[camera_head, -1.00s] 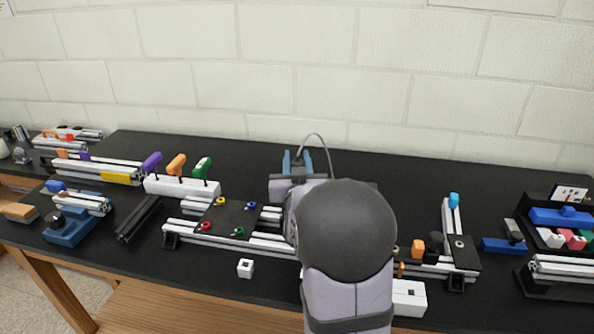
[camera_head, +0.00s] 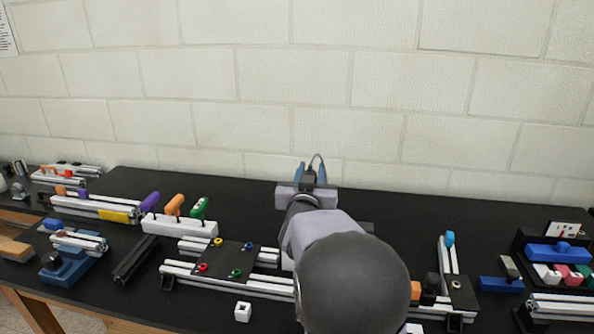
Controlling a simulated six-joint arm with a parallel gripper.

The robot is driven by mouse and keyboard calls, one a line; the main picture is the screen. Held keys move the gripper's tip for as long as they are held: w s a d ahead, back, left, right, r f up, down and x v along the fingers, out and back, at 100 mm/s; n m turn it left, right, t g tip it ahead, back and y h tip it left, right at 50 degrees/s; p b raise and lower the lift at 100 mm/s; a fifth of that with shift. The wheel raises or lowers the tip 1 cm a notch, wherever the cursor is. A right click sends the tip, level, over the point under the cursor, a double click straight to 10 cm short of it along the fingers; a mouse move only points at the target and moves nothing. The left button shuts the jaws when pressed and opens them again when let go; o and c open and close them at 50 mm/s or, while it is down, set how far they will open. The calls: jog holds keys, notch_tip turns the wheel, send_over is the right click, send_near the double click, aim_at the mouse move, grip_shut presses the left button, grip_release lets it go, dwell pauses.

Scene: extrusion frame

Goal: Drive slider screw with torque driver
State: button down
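Three upright driver handles, purple (camera_head: 149,202), orange (camera_head: 174,205) and green (camera_head: 200,208), stand in a white holder (camera_head: 179,229) left of centre. I cannot tell which is the torque driver. The extrusion frame (camera_head: 240,285) lies across the middle. A black plate (camera_head: 222,259) on its left part bears several coloured rings: yellow, blue, red and green. My arm covers the middle of the frame, so a slider or its screw there is hidden. My gripper (camera_head: 308,187) is behind the frame near the table's rear, its blue fingers partly showing; their opening is unclear.
A small white block (camera_head: 243,311) lies in front of the frame. A black bar (camera_head: 135,259) and a blue fixture (camera_head: 69,266) are at left. The rear table strip is mostly clear.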

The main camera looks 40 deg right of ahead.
jog(key=s+d+r+m+g+h+p, duration=0.2)
jog(key=s+d+m+g+h+p, duration=0.25)
jog(key=s+d+g, duration=0.2)
jog(key=s+f+m+g+y+p, duration=0.1)
jog(key=s+m+g+p, duration=0.9)
jog(key=s+g, duration=0.6)
jog(key=s+m, duration=0.1)
jog(key=s, duration=0.5)
jog(key=shift+s+p, duration=0.15)
jog(key=shift+p, duration=0.15)
jog(key=shift+r+m+g, duration=0.1)
jog(key=shift+m+g, duration=0.15)
jog(key=shift+f+b, duration=1.8)
jog(key=shift+f, duration=1.15)
jog(key=shift+f+b, duration=0.3)
jog(key=shift+f, duration=0.3)
jog(key=shift+f, duration=0.35)
jog(key=shift+r+p, duration=0.2)
jog(key=shift+p, duration=0.15)
